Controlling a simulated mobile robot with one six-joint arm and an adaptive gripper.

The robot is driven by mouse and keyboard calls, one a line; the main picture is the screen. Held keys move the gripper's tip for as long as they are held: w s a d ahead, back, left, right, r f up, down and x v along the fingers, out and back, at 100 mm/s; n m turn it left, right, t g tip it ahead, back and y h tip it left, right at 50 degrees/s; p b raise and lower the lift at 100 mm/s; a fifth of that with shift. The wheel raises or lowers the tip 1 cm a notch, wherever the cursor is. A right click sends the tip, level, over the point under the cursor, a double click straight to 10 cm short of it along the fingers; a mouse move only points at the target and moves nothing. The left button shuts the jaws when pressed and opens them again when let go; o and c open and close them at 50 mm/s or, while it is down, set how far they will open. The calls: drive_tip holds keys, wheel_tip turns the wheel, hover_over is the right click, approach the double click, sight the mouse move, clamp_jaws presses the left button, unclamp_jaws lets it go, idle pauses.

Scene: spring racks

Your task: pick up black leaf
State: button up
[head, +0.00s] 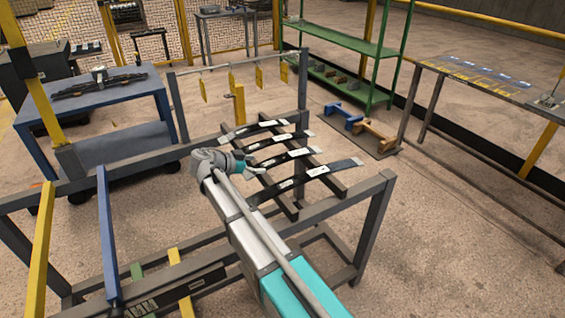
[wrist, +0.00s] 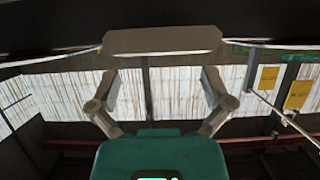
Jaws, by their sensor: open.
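Several curved black leaves with white labels lie side by side across the dark bars of a rack in the head view: the back leaf (head: 252,130), one in front of it (head: 272,143), another (head: 285,158), and the front leaf (head: 317,173). My gripper (head: 252,165) is at the left ends of the front leaves. In the wrist view my gripper (wrist: 163,85) is open, its fingers spread, with nothing between them. A dark band with a pale grey bar crosses the top of that view, probably a leaf close up. I cannot tell whether the gripper touches it.
The grey rack frame (head: 345,207) surrounds the leaves, with posts and a top rail with yellow tags (head: 231,80) behind. A blue table (head: 130,103) with dark leaves stands left. A green shelf (head: 345,43) is behind, and a side table (head: 480,80) stands right.

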sight(271, 162)
idle(0.3)
drive_tip(key=shift+b+x, duration=0.9)
drive_tip(key=shift+x, duration=1.7)
drive_tip(key=shift+w+r, duration=0.15)
drive_tip(key=shift+c, duration=0.3)
drive_tip(key=c, duration=1.2)
drive_tip(key=shift+r, duration=0.15)
drive_tip(key=shift+c, duration=0.2)
wheel_tip(271, 162, up, 3)
drive_tip(key=p, duration=0.3)
drive_tip(key=shift+r+p, duration=0.1)
drive_tip(key=shift+p, duration=0.2)
drive_tip(key=s+d+r+p, duration=0.6)
drive_tip(key=s+r+p, duration=0.3)
drive_tip(key=s, duration=0.3)
drive_tip(key=shift+s+d+r, duration=0.2)
drive_tip(key=shift+d+r, duration=0.05)
drive_tip(key=shift+r, duration=0.05)
